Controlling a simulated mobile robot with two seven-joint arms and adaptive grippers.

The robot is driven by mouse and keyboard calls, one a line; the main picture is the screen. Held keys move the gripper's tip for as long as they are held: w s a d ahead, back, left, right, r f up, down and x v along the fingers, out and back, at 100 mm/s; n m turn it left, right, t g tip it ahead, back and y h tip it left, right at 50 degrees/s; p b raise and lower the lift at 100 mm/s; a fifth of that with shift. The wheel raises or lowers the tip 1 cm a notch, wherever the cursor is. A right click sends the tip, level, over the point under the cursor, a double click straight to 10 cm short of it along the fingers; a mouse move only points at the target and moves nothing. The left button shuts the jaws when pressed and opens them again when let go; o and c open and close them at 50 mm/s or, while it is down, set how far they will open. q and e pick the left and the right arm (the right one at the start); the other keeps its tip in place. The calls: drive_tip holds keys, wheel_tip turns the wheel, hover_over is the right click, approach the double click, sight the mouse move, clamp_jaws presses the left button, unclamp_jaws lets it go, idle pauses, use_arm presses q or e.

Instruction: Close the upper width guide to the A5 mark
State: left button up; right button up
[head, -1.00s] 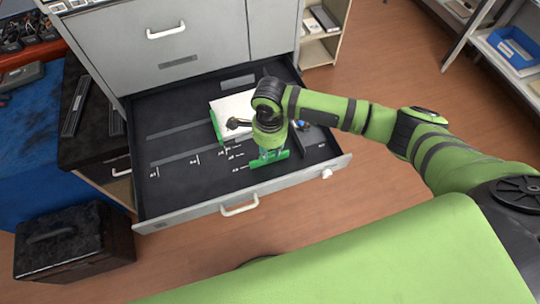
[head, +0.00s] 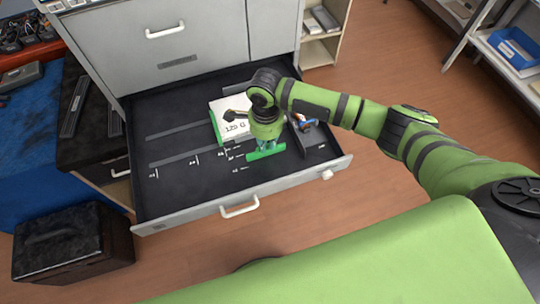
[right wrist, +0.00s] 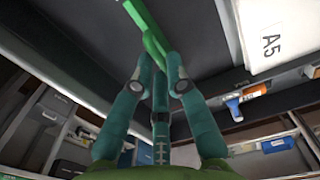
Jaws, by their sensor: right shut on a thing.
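The green width guide (head: 266,152) is a bar standing in the open drawer, on the near side of a white paper stack (head: 229,112). My right gripper (head: 267,144) is above it and shut on it. In the right wrist view the guide (right wrist: 146,30) runs up from between the fingertips (right wrist: 158,72). The paper stack (right wrist: 275,30) shows a printed A5 there. A dark strip of drawer floor lies between guide and stack. Another green edge piece (head: 214,127) stands along the stack's left side. White size marks (head: 234,156) lie left of the guide; their letters are too small to read. My left gripper is out of view.
The drawer (head: 185,210) has a raised front wall with a white handle (head: 240,207). A dark compartment (head: 315,140) with small blue and orange items lies right of the guide.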

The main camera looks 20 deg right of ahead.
drive_tip(key=shift+w+a+r+b, duration=0.1)
drive_tip(key=shift+w+b, duration=0.9)
drive_tip(key=shift+w, duration=1.55)
drive_tip(key=o, duration=0.3)
drive_tip(key=shift+w, duration=0.2)
drive_tip(key=shift+o, duration=0.9)
drive_tip(key=shift+s, duration=0.15)
wheel_tip(320, 180, up, 7)
drive_tip(key=p, duration=0.9)
